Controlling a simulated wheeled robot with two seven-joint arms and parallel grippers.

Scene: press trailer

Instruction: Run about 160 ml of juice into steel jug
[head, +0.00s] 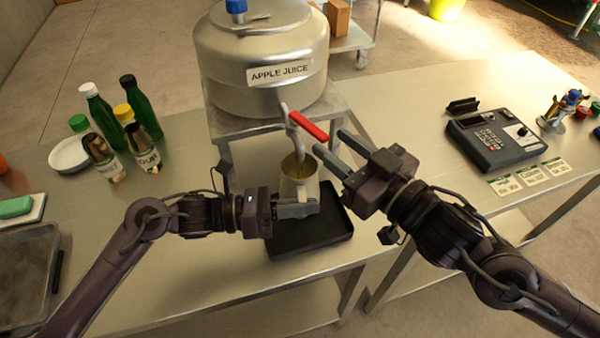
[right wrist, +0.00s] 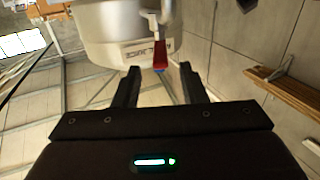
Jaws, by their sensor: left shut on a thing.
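The steel jug (head: 299,186) stands upright under the tap spout (head: 297,145) of the drum marked APPLE JUICE (head: 262,60), at or just above the black drip tray (head: 315,236). Its inside looks amber; the level and any stream are hard to make out. My left gripper (head: 302,207) is shut on the jug low at its front side. The red tap lever (head: 309,127) points to the right. My right gripper (head: 329,142) is open and empty, just right of the lever. In the right wrist view, the lever (right wrist: 160,56) lies ahead between the fingertips (right wrist: 159,72).
The drum sits on a metal stand (head: 226,124). A keypad device (head: 495,142) and cards (head: 530,178) are on the right table.

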